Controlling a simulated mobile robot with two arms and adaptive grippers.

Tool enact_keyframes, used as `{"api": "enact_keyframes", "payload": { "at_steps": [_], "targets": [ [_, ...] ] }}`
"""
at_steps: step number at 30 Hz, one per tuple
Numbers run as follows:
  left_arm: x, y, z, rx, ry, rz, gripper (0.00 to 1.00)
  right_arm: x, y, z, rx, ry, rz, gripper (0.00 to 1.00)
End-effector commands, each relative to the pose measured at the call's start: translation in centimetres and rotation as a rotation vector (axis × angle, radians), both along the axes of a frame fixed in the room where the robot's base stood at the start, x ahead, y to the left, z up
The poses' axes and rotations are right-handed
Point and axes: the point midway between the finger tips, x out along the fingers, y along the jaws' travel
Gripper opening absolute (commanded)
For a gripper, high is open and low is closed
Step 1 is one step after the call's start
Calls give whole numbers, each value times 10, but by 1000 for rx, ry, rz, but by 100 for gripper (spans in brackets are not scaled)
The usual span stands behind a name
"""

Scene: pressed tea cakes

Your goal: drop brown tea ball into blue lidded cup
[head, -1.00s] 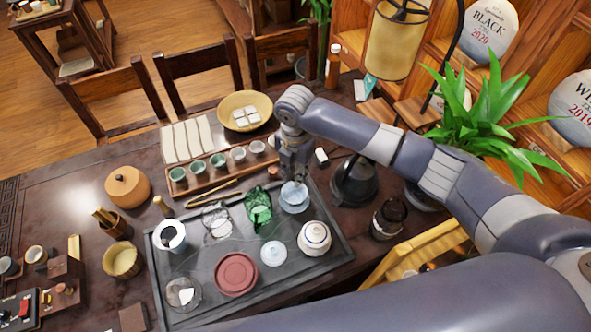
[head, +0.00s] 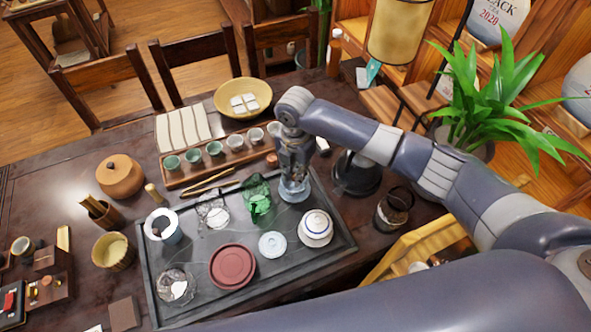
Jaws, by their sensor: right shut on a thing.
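The pale blue cup (head: 293,195) stands without its lid near the upper right edge of the dark tray (head: 240,288). A pale blue lid (head: 272,245) lies flat on the tray below and left of it. My right gripper (head: 294,184) points down over the cup, its fingertips at or just inside the rim; I cannot tell which. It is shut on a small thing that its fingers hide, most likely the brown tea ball. The inside of the cup is largely covered. My left gripper is not in view.
A green glass vessel (head: 259,203) stands close left of the cup, a white lidded pot (head: 316,229) below right. A dark kettle (head: 355,176) is to the right. A wooden rack of small cups (head: 202,173) lies behind the tray. A reddish round dish (head: 232,267) sits in front.

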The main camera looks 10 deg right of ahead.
Motion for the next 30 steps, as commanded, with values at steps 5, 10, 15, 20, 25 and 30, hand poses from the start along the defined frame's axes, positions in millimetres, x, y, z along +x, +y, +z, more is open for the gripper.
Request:
{"api": "enact_keyframes", "payload": {
  "at_steps": [5,10,15,20,25,30],
  "targets": [
    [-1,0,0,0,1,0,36,0,0,0,0,0,0,12],
    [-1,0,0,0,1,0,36,0,0,0,0,0,0,21],
    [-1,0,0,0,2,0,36,0,0,0,0,0,0,42],
    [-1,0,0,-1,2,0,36,0,0,0,0,0,0,42],
    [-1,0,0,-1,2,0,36,0,0,0,0,0,0,59],
    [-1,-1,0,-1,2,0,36,0,0,0,0,0,0,59]
  ]
}}
